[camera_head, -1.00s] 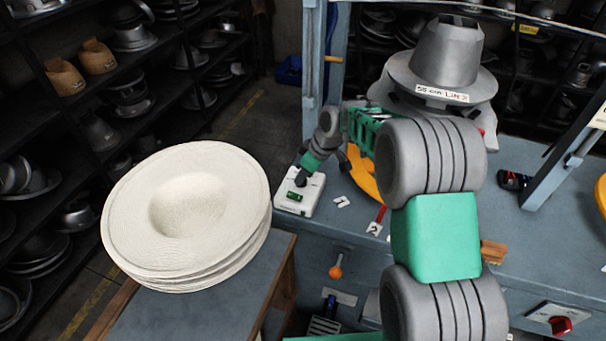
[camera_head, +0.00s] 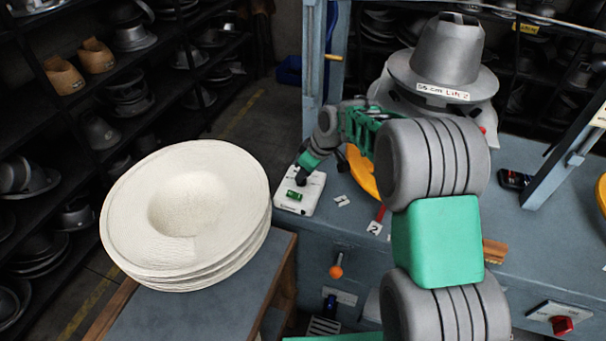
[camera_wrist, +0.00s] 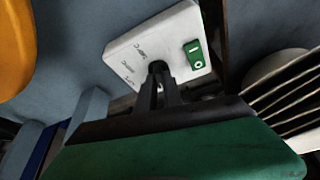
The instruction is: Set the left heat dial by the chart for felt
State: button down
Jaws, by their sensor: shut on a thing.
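The left heat dial sits on a white control box (camera_head: 312,203) at the left end of the blue-grey bench. My gripper (camera_head: 299,174) reaches down onto the box from behind. In the wrist view my gripper (camera_wrist: 158,84) is shut on the dark dial knob (camera_wrist: 157,67), which the fingers largely cover. Small printed marks lie around the knob on the white box (camera_wrist: 181,25), too small to read surely. A green rocker switch (camera_wrist: 194,54) is beside the knob. A chart for felt cannot be made out in either view.
A stack of cream hats (camera_head: 240,230) stands on a side table (camera_head: 190,315) left of the box. A metal hat block (camera_head: 449,55) stands on the press behind my arm. A red knob (camera_head: 561,325) is at lower right. Yellow parts (camera_head: 362,176) lie behind my forearm.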

jog(key=m+b, duration=0.1)
jog(key=m, duration=0.1)
jog(key=m+t+h+b, duration=0.1)
jog(key=m+b, duration=0.1)
jog(key=m, duration=0.1)
jog(key=shift+s+a+f+m+t+h, duration=0.1)
jog(key=shift+a+m+t+h, duration=0.05)
jog(key=shift+m+t+h, duration=0.15)
jog(key=m+h+b, duration=0.1)
jog(key=m, duration=0.2)
jog(key=m+h, duration=0.1)
jog(key=m, duration=0.2)
jog(key=shift+a+b, duration=0.2)
jog(key=shift+b, duration=0.15)
jog(key=m+h, duration=0.1)
jog(key=m, duration=0.2)
jog(key=m+h, duration=0.1)
jog(key=m, duration=0.1)
jog(key=shift+a+m+h, duration=0.15)
jog(key=shift+m+h, duration=0.15)
jog(key=shift+m, duration=0.1)
jog(key=m+g+p, duration=0.1)
jog(key=m, duration=0.1)
jog(key=m+g+h+p, duration=0.1)
jog(key=m, duration=0.2)
jog(key=shift+m, duration=0.3)
jog(key=c, duration=1.5)
grip_release()
